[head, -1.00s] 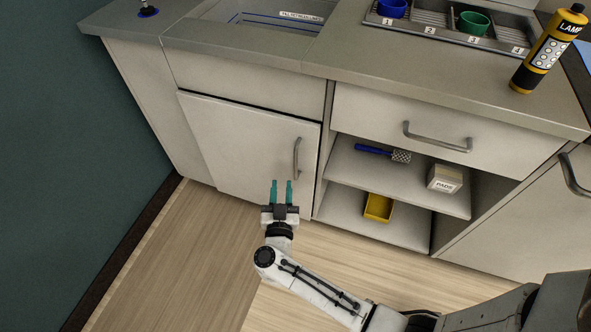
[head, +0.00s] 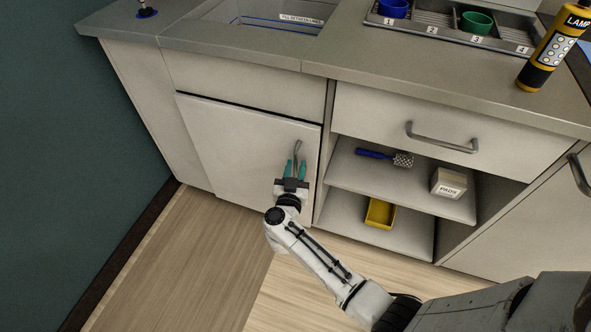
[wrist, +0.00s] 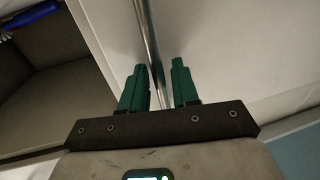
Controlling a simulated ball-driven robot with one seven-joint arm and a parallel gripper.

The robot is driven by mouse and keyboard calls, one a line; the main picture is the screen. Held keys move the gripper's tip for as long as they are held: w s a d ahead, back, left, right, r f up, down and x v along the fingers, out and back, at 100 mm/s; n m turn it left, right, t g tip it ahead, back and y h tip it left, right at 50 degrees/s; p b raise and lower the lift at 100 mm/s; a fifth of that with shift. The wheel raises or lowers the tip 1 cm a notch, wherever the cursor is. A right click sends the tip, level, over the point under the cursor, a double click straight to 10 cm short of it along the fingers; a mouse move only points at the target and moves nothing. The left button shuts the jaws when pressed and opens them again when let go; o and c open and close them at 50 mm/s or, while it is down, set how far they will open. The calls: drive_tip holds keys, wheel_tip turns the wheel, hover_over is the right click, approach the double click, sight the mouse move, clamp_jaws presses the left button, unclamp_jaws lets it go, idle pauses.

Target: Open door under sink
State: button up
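The door under the sink (head: 235,150) is a pale panel that looks shut, with a dark gap along its top edge. Its vertical metal handle (head: 298,148) is near the door's right edge. My gripper (head: 295,170) is at the handle's lower part, with its two teal fingers apart. In the wrist view the handle bar (wrist: 148,45) runs down between the open green fingers (wrist: 158,85), closer to the left one. Whether a finger touches the bar, I cannot tell. The sink (head: 270,18) is in the counter above.
Right of the door are open shelves with a blue-handled brush (head: 375,154), a PADS box (head: 448,183) and a yellow bin (head: 380,213). A drawer (head: 440,125) is above them. A yellow-black LAMP bottle (head: 548,52) stands on the counter. The floor (head: 190,250) before the door is clear.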

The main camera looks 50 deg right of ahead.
drive_tip(key=shift+d, duration=0.1)
drive_tip(key=shift+c, duration=0.3)
clamp_jaws()
